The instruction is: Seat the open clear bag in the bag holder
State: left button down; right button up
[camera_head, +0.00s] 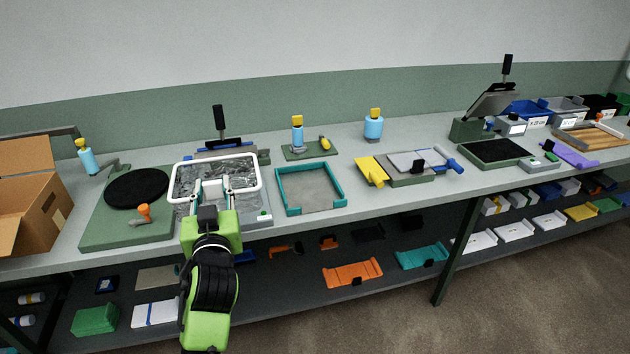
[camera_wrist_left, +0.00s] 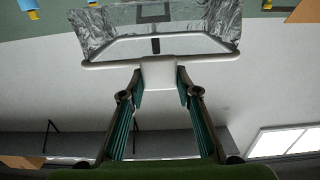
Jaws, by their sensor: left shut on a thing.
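The clear bag (camera_head: 190,172) has a stiff white rim and crinkled, see-through film. In the head view it is over a grey base (camera_head: 258,219) at the left of the bench. My left gripper (camera_head: 212,188) is at the bag's near side. In the left wrist view my left gripper (camera_wrist_left: 159,80) is shut on the white tab of the rim, with the film of the clear bag (camera_wrist_left: 215,22) beyond it. I cannot tell for sure which fixture is the bag holder, or whether the bag touches the base. My right gripper is out of view.
A green board (camera_head: 105,235) with a black disc and orange knob is left of the bag. A teal open-sided tray (camera_head: 339,196) is close on its right. A black upright (camera_head: 219,117) stands behind. A cardboard box (camera_head: 30,215) is at far left.

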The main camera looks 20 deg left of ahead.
pick_arm(q)
jog(key=s+d+f+m+t+h, duration=0.1)
jog(key=s+d+f+m+h, duration=0.1)
jog(key=d, duration=0.4)
jog(key=s+d+f+m+h, duration=0.2)
jog(key=s+d+h, duration=0.2)
jog(key=s+d, duration=0.1)
jog(key=s+d+f+m+t+h+b, duration=0.1)
jog(key=s+d+f+m+h, duration=0.1)
jog(key=d, duration=0.5)
jog(key=shift+s+d+f+t+h, duration=0.35)
jog(key=shift+s+h, duration=0.25)
jog(key=shift+s, duration=0.2)
jog(key=shift+r, duration=0.1)
